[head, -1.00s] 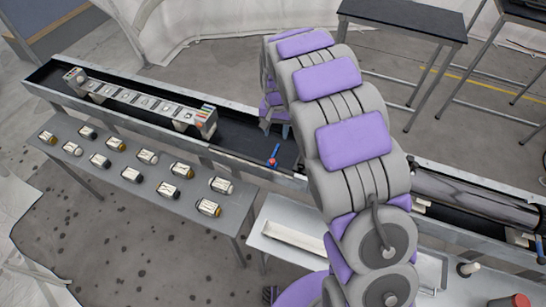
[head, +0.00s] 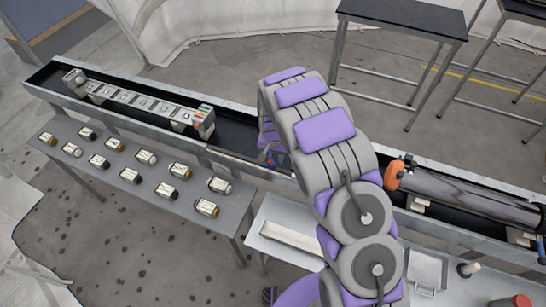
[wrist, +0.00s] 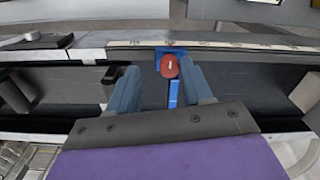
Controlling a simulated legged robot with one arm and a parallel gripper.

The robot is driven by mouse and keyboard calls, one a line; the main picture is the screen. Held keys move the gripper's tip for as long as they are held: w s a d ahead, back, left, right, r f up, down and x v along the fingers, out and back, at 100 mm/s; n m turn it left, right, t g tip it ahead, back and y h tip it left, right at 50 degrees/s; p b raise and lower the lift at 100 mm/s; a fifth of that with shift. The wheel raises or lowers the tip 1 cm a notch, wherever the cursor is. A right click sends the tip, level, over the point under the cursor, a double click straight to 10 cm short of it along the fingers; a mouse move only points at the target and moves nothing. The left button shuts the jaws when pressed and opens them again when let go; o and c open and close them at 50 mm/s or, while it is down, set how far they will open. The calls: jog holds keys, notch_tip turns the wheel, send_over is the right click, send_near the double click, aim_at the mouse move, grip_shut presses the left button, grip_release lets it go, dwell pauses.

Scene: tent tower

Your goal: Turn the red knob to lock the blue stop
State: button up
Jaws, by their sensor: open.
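The red knob (wrist: 168,66) shows in the wrist view as an oval cap with a pale mark, at the trough's far side. The blue stop (wrist: 173,94) shows as a blue strip below it and a blue piece behind it. My gripper (wrist: 158,70) is open, with one blue-grey finger on each side of the knob in the picture. I cannot tell whether either finger touches it.
The long dark trough (head: 235,136) holds a grey rack (head: 135,100) at left and a dark cylinder (head: 465,197) with an orange end (head: 394,175) at right. A side table (head: 160,205) carries several small canisters. Dark-topped tables (head: 405,22) stand behind.

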jog(key=shift+a+f, duration=0.1)
jog(key=shift+a, duration=0.9)
jog(key=shift+c, duration=0.2)
jog(key=shift+a, duration=0.2)
jog(key=shift+c, duration=1.5)
jog(key=shift+d, duration=0.85)
jog(key=c, duration=0.4)
jog(key=shift+d, duration=0.1)
grip_shut()
jog(key=shift+w+a+m, duration=0.1)
jog(key=shift+a+m, duration=0.6)
jog(key=shift+d, duration=0.35)
jog(key=o, duration=0.5)
grip_release()
jog(key=shift+d, duration=0.15)
jog(key=shift+o, duration=1.2)
jog(key=shift+a, duration=0.2)
jog(key=shift+a, duration=0.1)
